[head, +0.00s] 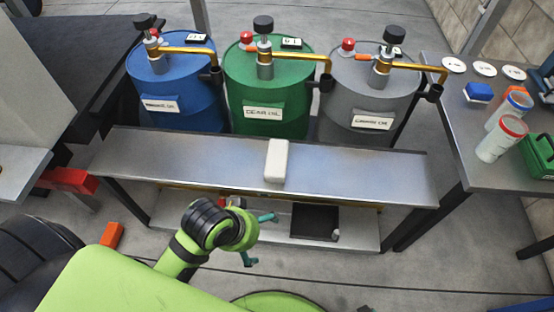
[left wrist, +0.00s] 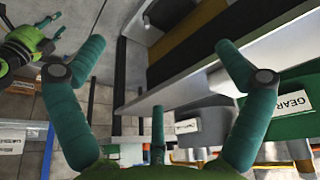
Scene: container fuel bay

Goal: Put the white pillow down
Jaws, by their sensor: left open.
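The white pillow (head: 277,160), a small rounded white block, rests on the long grey metal bench (head: 190,160) in front of the green drum, near the middle of the bench. My left gripper (head: 258,239) is below and in front of the bench edge in the head view, apart from the pillow. In the left wrist view its teal fingers (left wrist: 160,75) are spread wide with nothing between them. Another green arm end with teal fingers, apparently my right gripper (left wrist: 50,32), shows small at the upper left there.
Blue (head: 175,88), green (head: 265,85) and grey (head: 365,95) drums with brass taps stand behind the bench. A black tray (head: 315,222) lies on the lower shelf. The bench top beside the pillow is clear.

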